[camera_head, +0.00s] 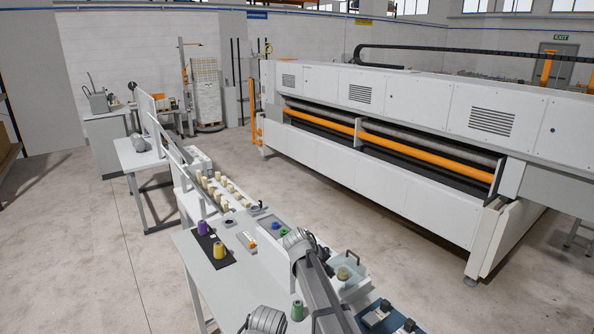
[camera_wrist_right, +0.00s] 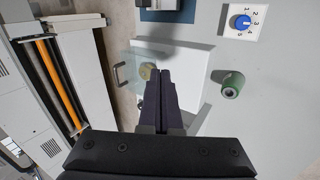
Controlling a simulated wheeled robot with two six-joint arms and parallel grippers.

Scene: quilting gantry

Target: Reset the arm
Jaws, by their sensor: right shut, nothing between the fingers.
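My right gripper (camera_head: 318,284) shows in the head view as a dark grey shape over the near worktable, partly hard to separate from its arm. In the right wrist view its two dark fingers (camera_wrist_right: 165,72) lie side by side, shut and empty. They stand in front of a white panel (camera_wrist_right: 190,100), beside a clear tray with a handle (camera_wrist_right: 121,75) and a tan spool (camera_wrist_right: 148,71). A green cone (camera_wrist_right: 232,84) stands to their right, apart from them. No left gripper can be made out in the head view.
The near worktable (camera_head: 205,276) holds a purple cone (camera_head: 204,228), a yellow cone (camera_head: 219,249) and several cream spools (camera_head: 225,190). A blue tray (camera_head: 378,316) lies at the near right. The long white machine (camera_head: 400,200) stands behind, with bare floor (camera_head: 400,270) between.

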